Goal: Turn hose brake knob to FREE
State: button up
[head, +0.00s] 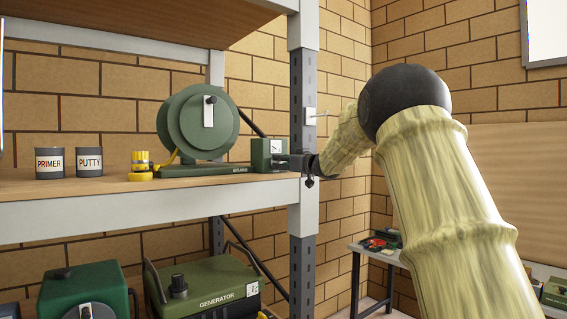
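A green hose reel (198,123) stands on the wooden shelf, on a green base with a small label that seems to read BRAKE. A green box (261,153) sits at the right end of that base, with a white marked plate (277,147) on its front. My gripper (284,161) is small and dark here, reaching in from the right past the shelf post to the box's lower right front. It appears to touch or nearly touch the box. The brake knob is not clearly visible; my gripper may cover it. The plate's lettering and the finger gap are too small to read.
The shelf post (302,110) stands right beside my gripper. Cans of primer (49,163) and putty (90,162) and a yellow hose fitting (140,166) stand left of the reel. A generator (212,287) is below. A side table (372,249) is at the back right.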

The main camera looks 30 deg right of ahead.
jog(key=shift+c, duration=0.4)
grip_shut()
